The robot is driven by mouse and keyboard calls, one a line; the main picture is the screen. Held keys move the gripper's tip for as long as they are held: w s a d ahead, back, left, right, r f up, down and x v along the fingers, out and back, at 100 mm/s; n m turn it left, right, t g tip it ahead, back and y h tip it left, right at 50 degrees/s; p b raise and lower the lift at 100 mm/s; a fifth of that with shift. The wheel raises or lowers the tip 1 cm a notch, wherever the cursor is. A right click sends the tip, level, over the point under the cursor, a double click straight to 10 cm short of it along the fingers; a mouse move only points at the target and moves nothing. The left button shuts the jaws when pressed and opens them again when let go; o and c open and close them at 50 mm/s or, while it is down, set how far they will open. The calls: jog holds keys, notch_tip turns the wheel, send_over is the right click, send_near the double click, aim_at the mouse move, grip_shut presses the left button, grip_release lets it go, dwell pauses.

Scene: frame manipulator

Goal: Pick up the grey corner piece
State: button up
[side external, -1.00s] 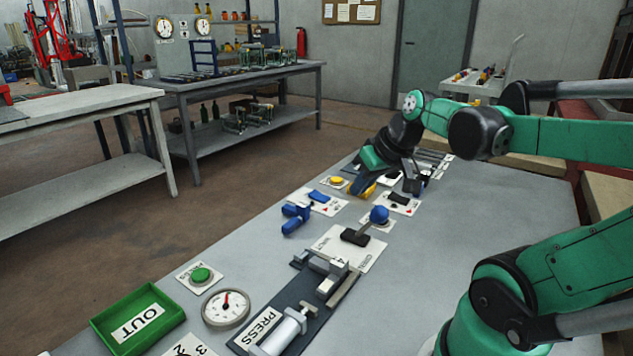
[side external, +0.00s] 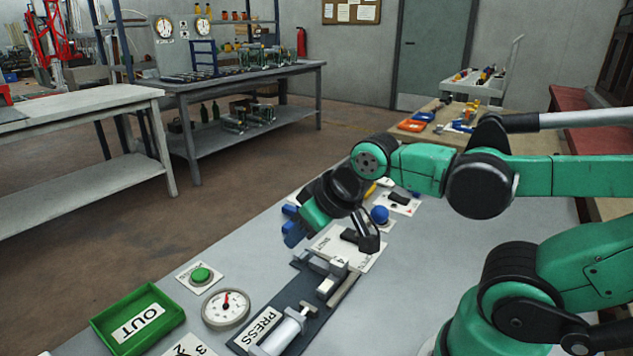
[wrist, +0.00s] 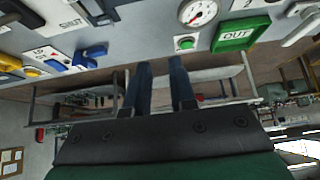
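I cannot make out a grey corner piece for certain in either view. My gripper (wrist: 162,63) is open and empty in the wrist view, its two long dark blue fingers apart with only background between them. In the side view my green and black wrist is tilted above the middle of the bench, by the blue handle, and hides part of the bench behind it.
The press (side external: 298,325) with grey metal blocks lies in front. A round gauge (side external: 226,308), a green button (side external: 201,274) and the green OUT tray (side external: 140,318) sit left of it. Bare bench (side external: 255,252) shows at left.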

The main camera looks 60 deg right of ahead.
jog(key=o, duration=0.7)
jog(key=shift+c, duration=0.2)
jog(key=g, duration=0.6)
send_over(339, 260)
jog(key=f, duration=0.3)
jog(key=a+f, duration=0.1)
jog(key=shift+w+f, duration=0.25)
jog(key=shift+f, duration=0.05)
jog(key=shift+s+d+f+g, duration=0.2)
jog(key=shift+d+g, duration=0.1)
jog(key=shift+g, duration=0.2)
jog(key=shift+d+f, duration=0.2)
jog(key=shift+f, duration=2.75)
